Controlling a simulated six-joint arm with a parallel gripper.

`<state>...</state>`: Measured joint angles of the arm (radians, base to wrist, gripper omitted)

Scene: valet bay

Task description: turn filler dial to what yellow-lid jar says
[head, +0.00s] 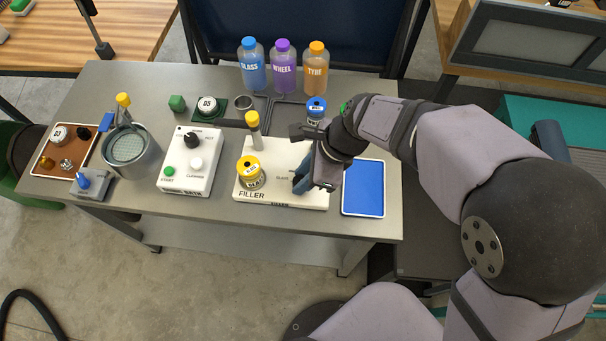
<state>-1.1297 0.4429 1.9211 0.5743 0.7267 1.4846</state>
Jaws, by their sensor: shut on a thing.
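The filler (260,196) is a white box marked FILLER on the front half of the table. The yellow-lid jar (251,181) stands upright on its left part; its lid and side carry print too small to read surely. My gripper (301,184) points down at the filler's right part, right of the jar and apart from it. It is shut on what appears to be the filler dial, which my fingers and wrist hide. Small print shows on the box just left of my fingers. The dial's setting cannot be seen.
A blue-lid jar (316,108) stands behind my wrist. A yellow-topped post (253,125) rises behind the filler. A blue pad (363,188) lies to the right. A control box (190,174) with a black knob stands left. Blue, purple and orange bottles (284,72) line the back.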

